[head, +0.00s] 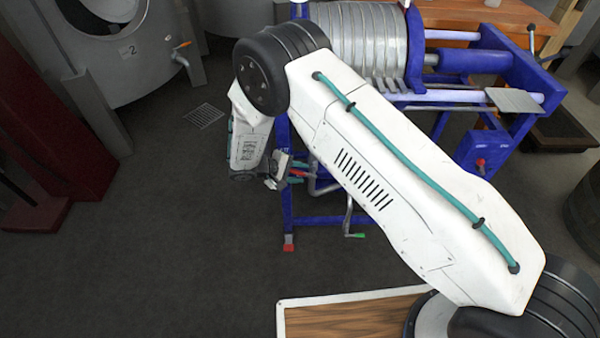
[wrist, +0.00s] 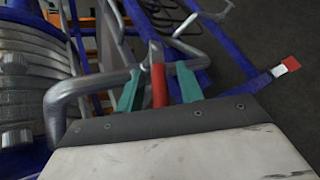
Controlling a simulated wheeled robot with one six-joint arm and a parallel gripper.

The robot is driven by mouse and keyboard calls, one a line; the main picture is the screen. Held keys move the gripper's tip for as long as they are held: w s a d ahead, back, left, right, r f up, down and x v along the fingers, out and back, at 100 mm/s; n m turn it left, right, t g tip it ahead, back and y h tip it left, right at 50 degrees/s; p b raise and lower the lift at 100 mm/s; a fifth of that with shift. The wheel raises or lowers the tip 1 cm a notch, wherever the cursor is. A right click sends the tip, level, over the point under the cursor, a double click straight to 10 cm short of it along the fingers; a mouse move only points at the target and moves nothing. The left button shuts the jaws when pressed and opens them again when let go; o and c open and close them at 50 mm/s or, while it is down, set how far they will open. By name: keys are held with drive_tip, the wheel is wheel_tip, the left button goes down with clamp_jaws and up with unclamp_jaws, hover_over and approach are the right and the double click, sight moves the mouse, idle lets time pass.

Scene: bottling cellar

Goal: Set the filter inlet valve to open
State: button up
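The plate filter (head: 365,50) has a blue frame and a pack of pale ribbed plates. A red valve handle (head: 298,172) shows small beside its pipework, low on the frame's left side. In the wrist view the red handle (wrist: 159,86) stands by a bent grey pipe (wrist: 88,86). My gripper (wrist: 159,88) has two teal fingers, one on each side of the red handle, with gaps visible. It is open around the handle, not clamped on it. In the head view my gripper (head: 287,178) is small and partly hidden. The handle's lower end is hidden by the gripper body.
A green-handled lever (head: 355,235) hangs on a pipe below my arm. A steel tank (head: 120,50) marked 2 stands at the upper left, with a floor drain (head: 204,115) near it. A blue leg with a red foot (head: 288,243) stands near my gripper.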

drive_tip(key=s+a, duration=0.4)
drive_tip(key=a, duration=0.8)
drive_tip(key=shift+r, duration=0.15)
